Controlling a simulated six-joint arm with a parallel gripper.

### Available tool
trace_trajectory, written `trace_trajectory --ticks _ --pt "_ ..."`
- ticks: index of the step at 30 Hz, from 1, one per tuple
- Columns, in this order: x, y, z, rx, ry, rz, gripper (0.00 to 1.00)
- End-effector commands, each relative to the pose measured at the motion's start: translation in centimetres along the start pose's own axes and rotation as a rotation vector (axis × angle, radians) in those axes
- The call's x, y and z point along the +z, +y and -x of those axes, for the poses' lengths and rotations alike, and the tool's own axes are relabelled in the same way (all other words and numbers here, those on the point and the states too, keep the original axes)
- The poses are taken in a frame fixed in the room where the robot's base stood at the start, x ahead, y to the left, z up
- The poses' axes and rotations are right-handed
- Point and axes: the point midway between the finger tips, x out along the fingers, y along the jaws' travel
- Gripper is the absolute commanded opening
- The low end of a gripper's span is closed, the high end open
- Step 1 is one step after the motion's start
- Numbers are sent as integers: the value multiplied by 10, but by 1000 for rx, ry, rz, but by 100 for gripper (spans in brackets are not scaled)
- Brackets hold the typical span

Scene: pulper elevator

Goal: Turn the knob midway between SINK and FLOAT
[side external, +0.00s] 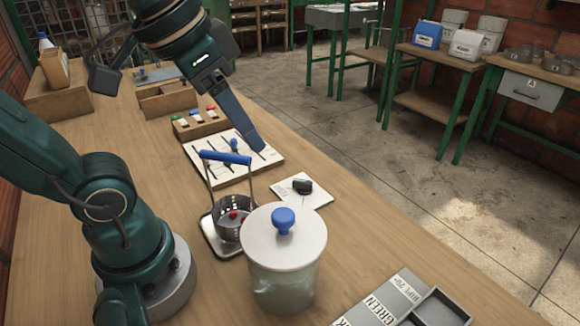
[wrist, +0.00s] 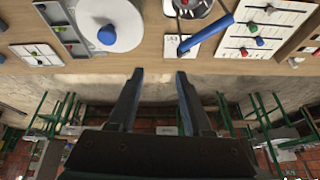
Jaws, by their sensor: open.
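The black knob (side external: 302,186) sits on a small white plate (side external: 314,200) on the wooden table, right of the wire-framed cup. Its markings are too small to read in the side view. In the wrist view the white plate (wrist: 208,22) is partly covered by the blue bar handle, and the knob's pointing direction cannot be told. My gripper (side external: 257,146) is raised above the table, apart from the knob. In the wrist view my gripper (wrist: 158,76) has its two fingers spread and nothing between them, with the table edge and floor below.
A cup (side external: 231,222) with a tall blue-handled frame stands close to the plate. A lidded jar (side external: 270,285) with a blue lid knob stands in front. A white slider board (side external: 225,172) lies behind. A grey labelled tray (side external: 440,310) is at front right.

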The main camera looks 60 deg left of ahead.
Motion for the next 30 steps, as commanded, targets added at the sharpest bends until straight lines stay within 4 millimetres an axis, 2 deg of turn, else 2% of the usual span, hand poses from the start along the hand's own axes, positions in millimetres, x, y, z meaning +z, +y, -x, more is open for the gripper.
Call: trace_trajectory --ticks 8,14,18,30 --pt "-53 -18 1 7 -121 -202 50" --pt "-91 -37 -14 45 -223 -385 50" --pt "-111 -51 -31 85 -286 -506 50" --pt "-129 -73 -66 172 -370 -695 50"
